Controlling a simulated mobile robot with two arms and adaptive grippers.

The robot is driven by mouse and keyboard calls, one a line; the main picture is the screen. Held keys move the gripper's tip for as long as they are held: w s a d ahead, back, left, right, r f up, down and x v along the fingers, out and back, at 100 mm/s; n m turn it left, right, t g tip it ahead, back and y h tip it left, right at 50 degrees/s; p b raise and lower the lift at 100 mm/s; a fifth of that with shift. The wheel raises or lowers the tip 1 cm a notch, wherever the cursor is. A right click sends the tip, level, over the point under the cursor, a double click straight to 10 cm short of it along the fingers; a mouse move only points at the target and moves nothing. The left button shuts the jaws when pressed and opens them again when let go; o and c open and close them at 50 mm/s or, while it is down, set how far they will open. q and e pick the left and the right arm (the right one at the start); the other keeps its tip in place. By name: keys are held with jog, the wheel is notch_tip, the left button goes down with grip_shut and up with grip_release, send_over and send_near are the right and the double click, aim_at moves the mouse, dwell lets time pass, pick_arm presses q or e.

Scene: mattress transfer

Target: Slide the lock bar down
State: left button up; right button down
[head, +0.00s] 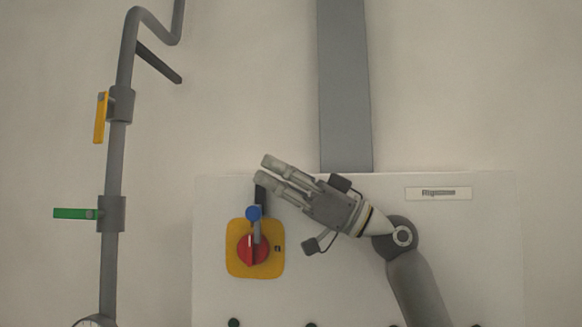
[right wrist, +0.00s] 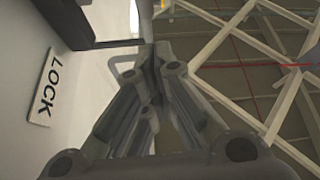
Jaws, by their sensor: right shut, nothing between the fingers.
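A red rotary switch (head: 253,249) sits on a yellow plate (head: 235,267) on a white panel. Above it is an upright dark bar (head: 260,194) with a blue knob (head: 254,213) and a grey pin that reaches down over the switch; this looks like the lock bar. My right gripper (head: 265,168) is shut and empty, its fingertips close to the bar's top end. I cannot tell whether they touch it. In the right wrist view the closed fingers (right wrist: 152,60) show beside a dark bar-like part (right wrist: 70,22) and a LOCK label (right wrist: 44,88). My left gripper is out of view.
The white panel (head: 350,280) has a small label (head: 438,193) at right and a grey duct (head: 345,90) rising above it. At left a grey pipe (head: 112,170) carries yellow (head: 100,118) and green (head: 75,213) valve handles. Wall between pipe and panel is clear.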

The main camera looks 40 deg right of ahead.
aim_at(255, 225)
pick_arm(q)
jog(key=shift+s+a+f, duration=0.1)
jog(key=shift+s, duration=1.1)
pick_arm(e)
jog(key=f, duration=0.3)
jog(key=shift+w+d+f, duration=0.15)
jog(key=shift+w+f, duration=0.1)
jog(key=shift+w, duration=0.15)
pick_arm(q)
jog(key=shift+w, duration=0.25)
pick_arm(e)
jog(key=shift+f, duration=0.1)
pick_arm(q)
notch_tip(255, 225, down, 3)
jog(key=b, duration=0.3)
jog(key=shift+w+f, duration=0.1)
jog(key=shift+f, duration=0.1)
pick_arm(e)
notch_tip(255, 225, down, 3)
jog(key=shift+f, duration=0.1)
